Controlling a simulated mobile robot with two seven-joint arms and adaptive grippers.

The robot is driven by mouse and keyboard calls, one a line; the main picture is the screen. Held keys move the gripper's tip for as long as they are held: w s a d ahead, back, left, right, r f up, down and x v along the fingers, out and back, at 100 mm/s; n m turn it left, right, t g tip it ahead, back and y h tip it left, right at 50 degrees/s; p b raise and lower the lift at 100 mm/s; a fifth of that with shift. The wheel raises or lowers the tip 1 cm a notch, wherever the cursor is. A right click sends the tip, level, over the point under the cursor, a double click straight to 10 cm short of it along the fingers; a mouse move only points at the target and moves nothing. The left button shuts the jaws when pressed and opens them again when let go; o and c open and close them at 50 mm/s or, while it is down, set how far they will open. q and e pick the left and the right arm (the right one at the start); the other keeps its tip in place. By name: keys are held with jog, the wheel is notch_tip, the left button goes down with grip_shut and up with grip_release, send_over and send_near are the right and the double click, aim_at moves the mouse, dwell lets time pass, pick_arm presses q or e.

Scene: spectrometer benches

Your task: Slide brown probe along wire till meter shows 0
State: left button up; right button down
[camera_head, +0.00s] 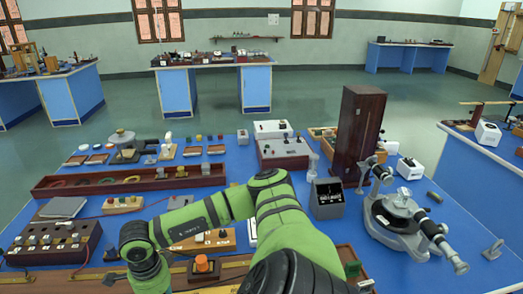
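A long wooden board with a yellow scale strip (233,265) runs along the front of the bench, partly behind my green arm. An orange-brown knob on a dark base (202,265) sits at the board, just right of my wrist; it may be the brown probe. The thin wire cannot be made out. A dark grey box meter (327,199) stands upright right of my arm; its reading is too small to tell. One green arm, seemingly my right, rises from the bottom and bends left; its wrist drops out at the bottom edge. My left arm is not seen.
A spectrometer (395,220) stands at the right, before a tall dark wooden box (358,135). A resistance box (55,242) stands at the left. A long wooden tray (100,186) lies behind. Blue bench surface (455,210) is mostly clear at the right.

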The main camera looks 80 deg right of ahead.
jog(key=shift+s+a+f, duration=0.1)
jog(key=shift+s+f, duration=0.1)
jog(key=shift+f, duration=0.05)
dwell(0.4)
jog(key=c, duration=1)
grip_release()
jog(key=shift+w, duration=0.2)
jog(key=shift+r, duration=0.2)
